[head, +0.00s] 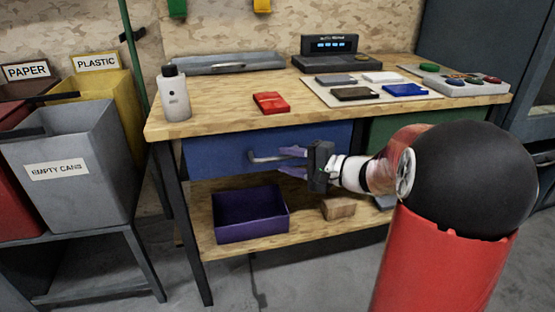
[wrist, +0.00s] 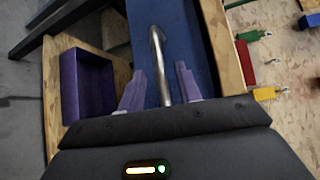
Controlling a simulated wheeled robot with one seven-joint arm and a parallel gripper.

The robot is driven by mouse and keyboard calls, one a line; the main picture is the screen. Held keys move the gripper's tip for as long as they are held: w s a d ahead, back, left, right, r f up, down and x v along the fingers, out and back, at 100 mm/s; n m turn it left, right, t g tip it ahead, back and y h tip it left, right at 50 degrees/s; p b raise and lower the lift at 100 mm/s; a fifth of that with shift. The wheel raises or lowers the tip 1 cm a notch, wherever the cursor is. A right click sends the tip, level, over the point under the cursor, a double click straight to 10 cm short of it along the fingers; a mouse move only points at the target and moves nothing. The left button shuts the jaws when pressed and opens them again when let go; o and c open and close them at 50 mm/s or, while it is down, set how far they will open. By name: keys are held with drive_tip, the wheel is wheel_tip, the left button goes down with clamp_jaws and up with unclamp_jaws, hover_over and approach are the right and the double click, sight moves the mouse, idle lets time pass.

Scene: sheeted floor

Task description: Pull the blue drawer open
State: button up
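The blue drawer (head: 220,158) sits under the left part of the wooden workbench top, and its front looks flush with the bench. A grey bar handle (head: 262,158) runs across its front. My gripper (head: 290,160) is in front of the drawer at the handle's right part. In the wrist view the blue drawer front (wrist: 193,40) fills the middle, and the handle (wrist: 162,65) runs between the two purple fingers of my gripper (wrist: 158,88). The fingers are spread apart, with a gap on each side of the handle.
A purple bin (head: 250,215) and a wooden block (head: 338,208) are on the lower shelf below the drawer. A green drawer (head: 390,133) is to the right. A white bottle (head: 174,95) and a red box (head: 270,103) stand on the bench top (head: 215,112).

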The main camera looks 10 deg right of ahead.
sight(281, 160)
drive_tip(key=shift+x, duration=1.75)
clamp_jaws()
